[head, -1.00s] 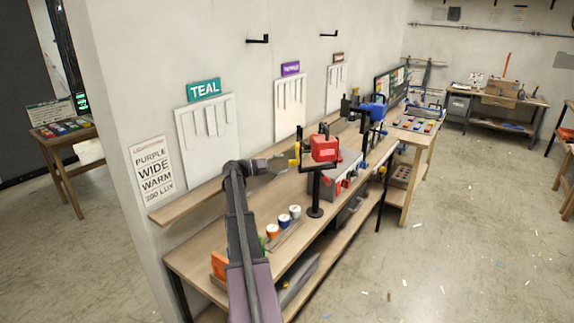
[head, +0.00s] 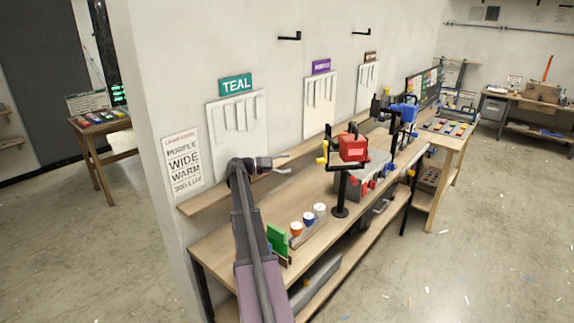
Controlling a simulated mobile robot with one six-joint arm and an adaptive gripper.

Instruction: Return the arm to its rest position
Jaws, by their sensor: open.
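My arm rises from the bottom of the head view and bends at an elbow above the workbench (head: 215,243). My gripper (head: 284,166) is at the end of the short forearm, pointing right, near the wall shelf (head: 200,203). Its jaws are open and nothing shows between them. It is left of the red lamp (head: 353,148) on a black stand, and apart from it.
White relief panels hang on the wall under a teal sign (head: 235,85) and a purple sign (head: 321,66). Several small cups (head: 308,219) and a green block (head: 278,241) sit on the bench. A blue lamp (head: 403,111) stands farther along. The floor at right is mostly clear.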

